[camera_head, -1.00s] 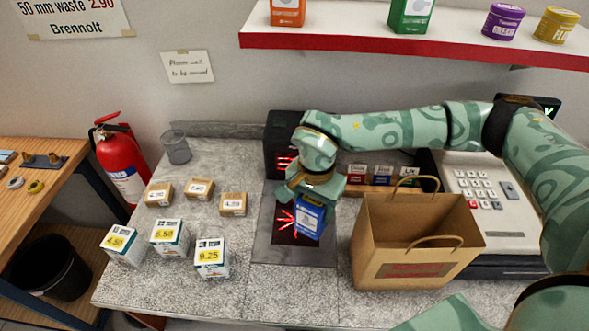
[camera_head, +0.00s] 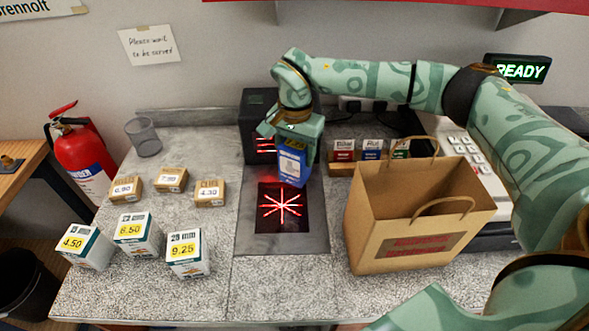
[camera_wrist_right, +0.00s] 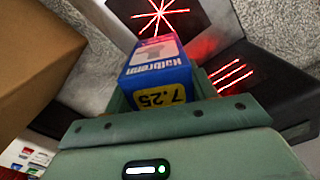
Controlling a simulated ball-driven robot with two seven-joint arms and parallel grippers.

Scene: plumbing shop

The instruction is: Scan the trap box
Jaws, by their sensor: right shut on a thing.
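A blue box (camera_head: 293,168) with a yellow price label is held in my right gripper (camera_head: 292,145). In the right wrist view the box (camera_wrist_right: 157,68) shows the price 7.25 and a picture on its top part. My right gripper is shut on it and holds it above the far end of the scanner's flat glass (camera_head: 282,208). Red scan lines form a star on the glass, in front of the box. The scanner's upright part (camera_head: 258,118) stands just behind and left, with red lines too. My left gripper is out of view.
A brown paper bag (camera_head: 410,215) stands right of the scanner, by the till (camera_head: 470,150). A display (camera_head: 518,69) reads READY. Several small boxes (camera_head: 187,254) stand left, with a grey cup (camera_head: 145,138) behind. Clear counter lies in front.

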